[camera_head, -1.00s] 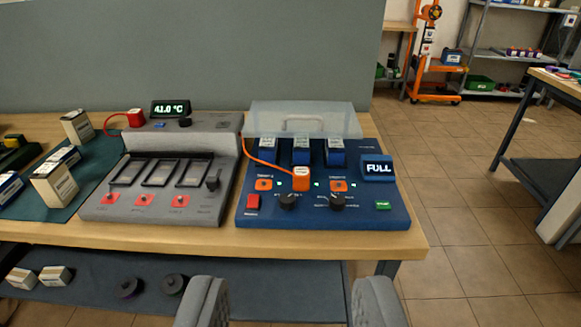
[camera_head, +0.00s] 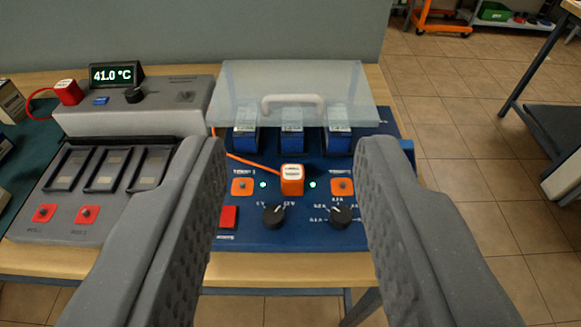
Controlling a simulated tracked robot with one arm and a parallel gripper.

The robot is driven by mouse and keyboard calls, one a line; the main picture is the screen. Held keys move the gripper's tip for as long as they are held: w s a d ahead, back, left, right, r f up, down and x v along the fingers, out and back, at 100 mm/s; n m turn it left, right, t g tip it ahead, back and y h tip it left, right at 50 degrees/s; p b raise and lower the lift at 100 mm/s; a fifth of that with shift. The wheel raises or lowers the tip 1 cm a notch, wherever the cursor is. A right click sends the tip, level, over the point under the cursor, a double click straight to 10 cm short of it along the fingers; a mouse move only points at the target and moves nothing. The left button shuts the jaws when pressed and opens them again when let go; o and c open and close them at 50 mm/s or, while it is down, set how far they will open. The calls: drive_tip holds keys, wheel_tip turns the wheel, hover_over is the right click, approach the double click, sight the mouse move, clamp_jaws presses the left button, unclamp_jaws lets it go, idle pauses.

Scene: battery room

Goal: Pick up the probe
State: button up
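Two small corded blocks could be the probe. An orange block with a white top (camera_head: 292,180) sits on the blue charger panel (camera_head: 310,238), between two orange squares with green lights. An orange cord runs from it to the upper left. A red block with a white top (camera_head: 67,92) and a red cord sits at the left end of the grey device (camera_head: 135,118). I cannot tell which one is called the probe. My gripper (camera_head: 286,148) is open and empty. Its fingers stand left and right of the orange block in the picture, apart from it.
Black knobs (camera_head: 274,216) and a red button (camera_head: 228,217) lie in front of the orange block. A display (camera_head: 117,75) reads 41.0 °C. Open floor lies right.

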drive_tip(key=o, duration=0.4)
drive_tip(key=shift+c, duration=0.2)
drive_tip(key=shift+o, duration=1)
drive_tip(key=shift+w+f+p, duration=0.1)
drive_tip(key=shift+w+p, duration=0.2)
drive_tip(key=shift+w, duration=0.1)
drive_tip(key=g+p, duration=0.3)
drive_tip(key=p, duration=1.4)
hover_over(292, 175)
drive_tip(key=s, duration=1)
wheel_tip(292, 175, down, 25)
drive_tip(key=shift+w+f, duration=0.15)
drive_tip(key=shift+f, duration=0.05)
drive_tip(key=x, duration=0.7)
drive_tip(key=shift+w+f+b, duration=0.2)
drive_tip(key=shift+b, duration=0.2)
drive_tip(key=shift+b+x, duration=0.5)
drive_tip(key=shift+x, duration=2.5)
